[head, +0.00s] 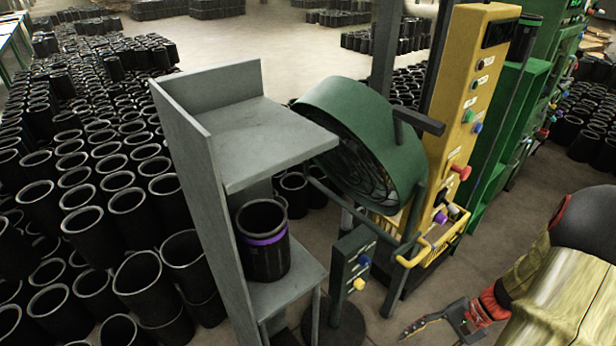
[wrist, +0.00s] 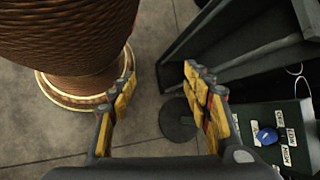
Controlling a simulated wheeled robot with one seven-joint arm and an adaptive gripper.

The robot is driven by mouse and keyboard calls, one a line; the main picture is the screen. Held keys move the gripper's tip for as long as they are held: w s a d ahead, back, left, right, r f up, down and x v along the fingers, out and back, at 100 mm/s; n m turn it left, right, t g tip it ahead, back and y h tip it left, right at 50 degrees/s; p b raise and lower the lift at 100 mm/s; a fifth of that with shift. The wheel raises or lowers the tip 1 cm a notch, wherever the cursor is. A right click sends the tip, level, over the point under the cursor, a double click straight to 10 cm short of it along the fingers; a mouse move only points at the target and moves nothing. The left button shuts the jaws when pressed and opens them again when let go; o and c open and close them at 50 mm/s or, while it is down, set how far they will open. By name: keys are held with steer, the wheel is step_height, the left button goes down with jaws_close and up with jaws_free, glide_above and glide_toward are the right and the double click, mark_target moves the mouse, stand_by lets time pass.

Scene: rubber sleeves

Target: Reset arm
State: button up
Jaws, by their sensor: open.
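My gripper (head: 449,322) is at the lower right of the head view, low in front of the machine and apart from it. In the wrist view its two yellow-padded fingers (wrist: 162,100) are spread with nothing between them. My arm enters from the right edge of the head view. A black rubber sleeve with a purple band (head: 262,243) stands upright on the lower shelf of the grey stand (head: 205,150). No sleeve is in my gripper.
A green control box (head: 346,272) with a blue and a yellow button stands near my gripper; it also shows in the wrist view (wrist: 270,120). A green round drum (head: 355,140) and a yellow control panel (head: 470,110) stand behind. A brown ribbed column (wrist: 70,40) is close to the left finger.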

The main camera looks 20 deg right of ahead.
steer(key=w+a+r+n+h, duration=0.2)
steer(key=a+r+n+h, duration=0.15)
steer(key=r, duration=0.55)
steer(key=w+a+r+n+h, duration=0.1)
steer(key=a+r+n+h, duration=0.25)
steer(key=r, duration=0.45)
steer(key=a+r+n+t+h+p, duration=0.1)
steer(key=a+r+n+t, duration=0.3)
steer(key=a+r, duration=0.8)
steer(key=shift+w+r+n, duration=0.35)
steer(key=shift+r+n, duration=0.3)
steer(key=shift+n, duration=0.55)
